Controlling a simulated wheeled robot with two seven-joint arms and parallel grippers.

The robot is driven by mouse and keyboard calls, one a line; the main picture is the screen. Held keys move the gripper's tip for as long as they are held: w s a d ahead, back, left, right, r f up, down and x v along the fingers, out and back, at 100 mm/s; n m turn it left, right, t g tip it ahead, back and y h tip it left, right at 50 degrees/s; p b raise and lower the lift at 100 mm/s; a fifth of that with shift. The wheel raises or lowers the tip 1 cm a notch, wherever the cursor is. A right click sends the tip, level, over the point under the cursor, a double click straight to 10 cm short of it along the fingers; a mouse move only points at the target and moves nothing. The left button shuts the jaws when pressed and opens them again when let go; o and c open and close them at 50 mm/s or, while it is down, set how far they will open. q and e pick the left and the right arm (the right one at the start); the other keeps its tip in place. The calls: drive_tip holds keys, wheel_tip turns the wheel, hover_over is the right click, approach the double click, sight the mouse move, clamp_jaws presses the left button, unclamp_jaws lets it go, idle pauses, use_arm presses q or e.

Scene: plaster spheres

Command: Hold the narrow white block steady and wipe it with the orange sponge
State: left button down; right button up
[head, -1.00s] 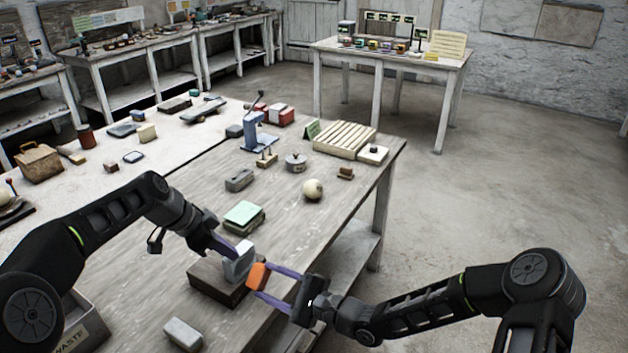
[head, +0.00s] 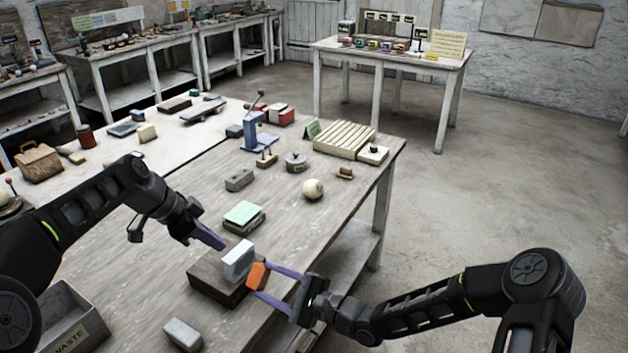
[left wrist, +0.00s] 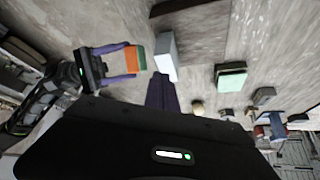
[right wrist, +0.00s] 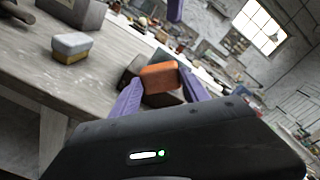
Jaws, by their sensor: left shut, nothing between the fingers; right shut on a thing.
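The narrow white block (head: 238,260) stands on a dark brown base (head: 205,275) near the table's front edge. It also shows in the left wrist view (left wrist: 166,55). My right gripper (head: 262,283) is shut on the orange sponge (head: 257,275), which sits close beside the block's right side; whether they touch I cannot tell. The sponge shows between the purple fingers in the right wrist view (right wrist: 158,77), and its green side shows in the left wrist view (left wrist: 142,57). My left gripper (head: 222,246) is shut and empty, just above and left of the block, apart from it.
A mint-green topped block (head: 243,212) lies behind the white block. A pale block (head: 183,334) lies at the front, beside a grey waste bin (head: 75,318). A cream ball (head: 313,188) and a grey block (head: 239,180) stand farther back. Bare table lies left of the base.

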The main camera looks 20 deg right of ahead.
use_arm(q)
drive_tip(key=shift+v, duration=1)
drive_tip(key=v, duration=0.7)
drive_tip(key=shift+r, duration=0.25)
drive_tip(key=shift+s+a, duration=0.1)
